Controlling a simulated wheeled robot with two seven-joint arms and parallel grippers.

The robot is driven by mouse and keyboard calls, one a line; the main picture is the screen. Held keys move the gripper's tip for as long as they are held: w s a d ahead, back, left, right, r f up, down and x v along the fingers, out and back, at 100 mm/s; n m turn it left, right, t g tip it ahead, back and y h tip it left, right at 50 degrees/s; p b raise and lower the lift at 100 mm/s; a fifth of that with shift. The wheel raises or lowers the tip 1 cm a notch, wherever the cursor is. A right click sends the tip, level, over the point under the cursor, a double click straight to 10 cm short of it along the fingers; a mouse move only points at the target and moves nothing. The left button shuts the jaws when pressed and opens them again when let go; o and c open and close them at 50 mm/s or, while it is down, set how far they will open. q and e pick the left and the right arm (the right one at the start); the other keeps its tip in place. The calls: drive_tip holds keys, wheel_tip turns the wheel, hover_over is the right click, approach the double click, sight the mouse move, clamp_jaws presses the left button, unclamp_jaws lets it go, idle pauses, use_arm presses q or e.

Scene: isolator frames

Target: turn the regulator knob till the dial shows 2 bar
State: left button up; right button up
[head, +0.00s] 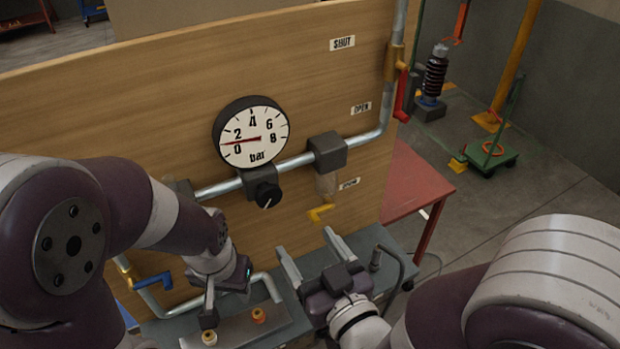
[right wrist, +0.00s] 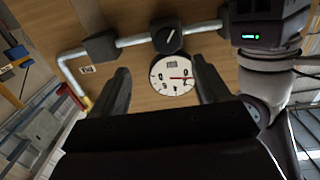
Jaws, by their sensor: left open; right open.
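The round white bar dial (head: 251,155) is on the wooden panel. Its red needle points left, between 0 and 2, near 1. The black regulator knob (head: 268,194) with a white mark sits below it on the pipe. Both show inverted in the right wrist view, the knob (right wrist: 167,38) and the dial (right wrist: 160,82). My right gripper (head: 315,257) is open and empty, below and right of the knob, apart from it. Its fingers (right wrist: 163,85) frame the dial in the wrist view. My left gripper (head: 222,302) is open, low and left of the knob; its fingertips are partly unclear.
A grey pipe (head: 362,137) runs along the panel through a grey box (head: 328,151). Small orange-topped fittings (head: 258,315) stand on the bench below. A red table (head: 415,182) stands right.

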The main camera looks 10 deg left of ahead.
sight(270, 197)
drive_tip(key=p+x, duration=0.1)
drive_tip(key=x, duration=0.2)
drive_tip(key=r+p+x, duration=0.1)
drive_tip(key=x, duration=0.3)
drive_tip(key=a+p+x, duration=0.1)
drive_tip(key=x, duration=0.3)
drive_tip(key=shift+s+r, duration=0.2)
drive_tip(key=shift+w+a+f+p, duration=0.1)
drive_tip(key=shift+w+a+p, duration=0.2)
drive_tip(key=shift+w+a, duration=0.1)
use_arm(q)
drive_tip(key=r, duration=0.3)
drive_tip(key=shift+s+a+r, duration=0.2)
drive_tip(key=shift+a+r, duration=0.05)
drive_tip(key=shift+r, duration=0.1)
use_arm(e)
drive_tip(key=shift+w, duration=0.1)
drive_tip(key=c, duration=1)
